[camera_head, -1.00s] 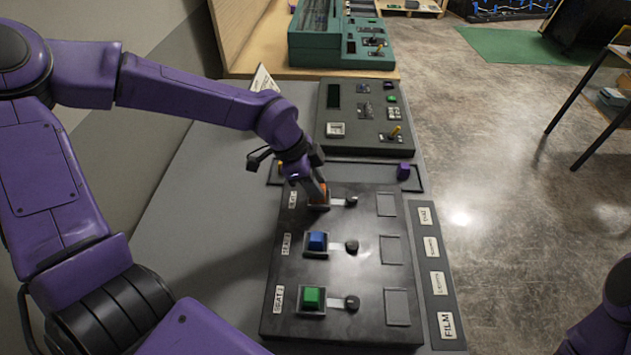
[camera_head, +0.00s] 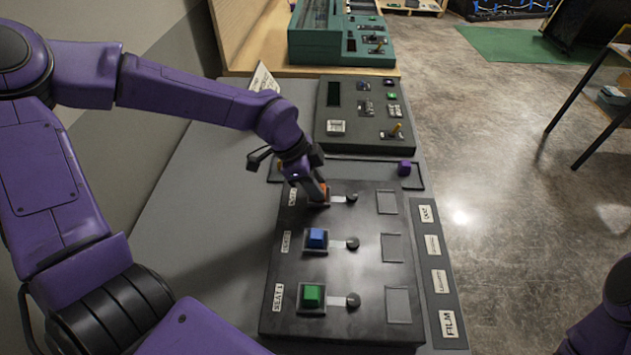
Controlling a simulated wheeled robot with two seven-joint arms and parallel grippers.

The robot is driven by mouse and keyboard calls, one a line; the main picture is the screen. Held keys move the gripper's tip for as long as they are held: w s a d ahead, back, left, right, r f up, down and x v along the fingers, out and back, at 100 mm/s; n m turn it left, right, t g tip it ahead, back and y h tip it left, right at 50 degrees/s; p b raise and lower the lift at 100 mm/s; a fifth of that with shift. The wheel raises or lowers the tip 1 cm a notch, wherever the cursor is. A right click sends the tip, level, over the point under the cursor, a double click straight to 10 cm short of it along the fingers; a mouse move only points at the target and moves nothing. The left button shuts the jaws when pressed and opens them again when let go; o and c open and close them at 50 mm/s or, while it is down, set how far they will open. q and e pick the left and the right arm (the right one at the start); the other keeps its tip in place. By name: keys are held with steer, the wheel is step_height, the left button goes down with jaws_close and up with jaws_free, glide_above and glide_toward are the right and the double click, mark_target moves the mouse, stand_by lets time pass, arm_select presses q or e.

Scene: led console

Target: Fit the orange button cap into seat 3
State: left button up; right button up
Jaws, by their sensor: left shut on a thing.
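The orange button cap (camera_head: 324,189) shows as a small patch at the far seat of the black console panel (camera_head: 375,275), which I take to be seat 3. My left gripper (camera_head: 319,192) is shut on it, pointing down at that seat and hiding most of it. I cannot tell how deep the cap sits. A blue cap (camera_head: 316,238) is in the middle seat, and a green cap (camera_head: 312,295) is in the near seat. My right gripper is out of view; only a bit of my right arm shows at the lower right.
A black knob stands right of each seat, the far one (camera_head: 351,197) close to my left gripper. A tray (camera_head: 385,178) with a purple cap (camera_head: 404,168) lies behind the panel. A dark control box (camera_head: 341,117) and a teal console (camera_head: 312,46) stand farther back.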

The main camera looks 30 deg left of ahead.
arm_select(q)
steer(key=o, duration=1.1)
steer(key=shift+r, duration=0.1)
steer(key=p+v, duration=0.5)
steer(key=v, duration=0.5)
steer(key=shift+a+r, duration=0.2)
steer(key=shift+f, duration=0.1)
